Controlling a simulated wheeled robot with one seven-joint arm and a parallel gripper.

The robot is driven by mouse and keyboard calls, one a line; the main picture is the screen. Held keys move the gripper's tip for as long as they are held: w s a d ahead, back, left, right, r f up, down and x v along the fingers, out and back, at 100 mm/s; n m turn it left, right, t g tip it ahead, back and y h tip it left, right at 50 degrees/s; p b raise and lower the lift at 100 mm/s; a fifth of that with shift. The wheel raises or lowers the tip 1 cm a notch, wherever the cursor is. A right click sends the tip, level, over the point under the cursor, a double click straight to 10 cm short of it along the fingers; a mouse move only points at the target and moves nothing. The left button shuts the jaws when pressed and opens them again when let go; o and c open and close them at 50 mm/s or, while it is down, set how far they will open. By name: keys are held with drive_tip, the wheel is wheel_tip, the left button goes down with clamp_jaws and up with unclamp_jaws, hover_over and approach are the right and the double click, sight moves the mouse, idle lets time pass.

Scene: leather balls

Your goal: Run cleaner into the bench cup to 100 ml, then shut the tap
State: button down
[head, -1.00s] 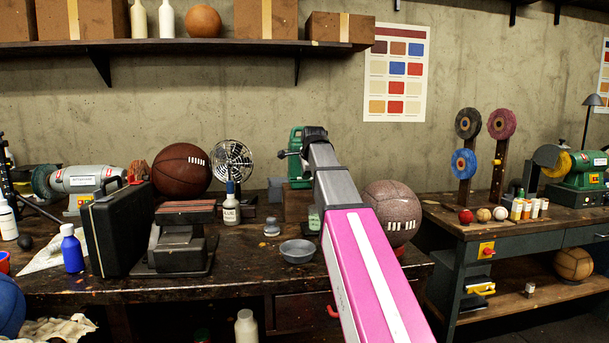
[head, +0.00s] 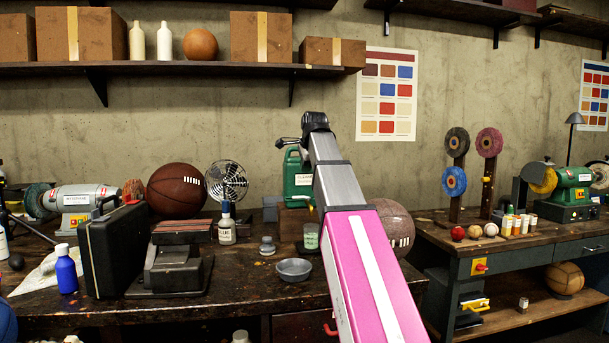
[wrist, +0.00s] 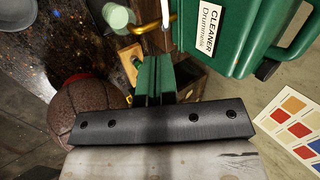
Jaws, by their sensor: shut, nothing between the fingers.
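The green cleaner jug (head: 297,178) stands on a wooden block at the back of the bench; in the wrist view its labelled side (wrist: 215,35) fills the upper right. A brass-coloured tap (wrist: 150,25) shows at its lower edge. The bench cup (head: 311,237) stands below and in front of the jug, looking pale green; in the wrist view it is at the top (wrist: 117,17). I cannot read its level. My gripper (wrist: 154,62) is shut and empty, its fingers beside the jug and apart from the cup.
A grey bowl (head: 293,269) and small grey jar (head: 267,246) sit left of my arm. A glue bottle (head: 226,226), fan (head: 227,182) and basketball (head: 177,190) stand farther left. A brown ball (head: 395,225) is just right of my arm, partly hidden. The shelf (head: 200,69) is above.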

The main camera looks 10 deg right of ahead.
drive_tip(key=g, duration=0.1)
approach(297, 197)
drive_tip(key=x, duration=0.7)
drive_tip(key=shift+f+m, duration=0.2)
drive_tip(key=shift+m, duration=0.1)
idle(0.3)
drive_tip(key=shift+w+f, duration=0.2)
drive_tip(key=shift+w, duration=0.15)
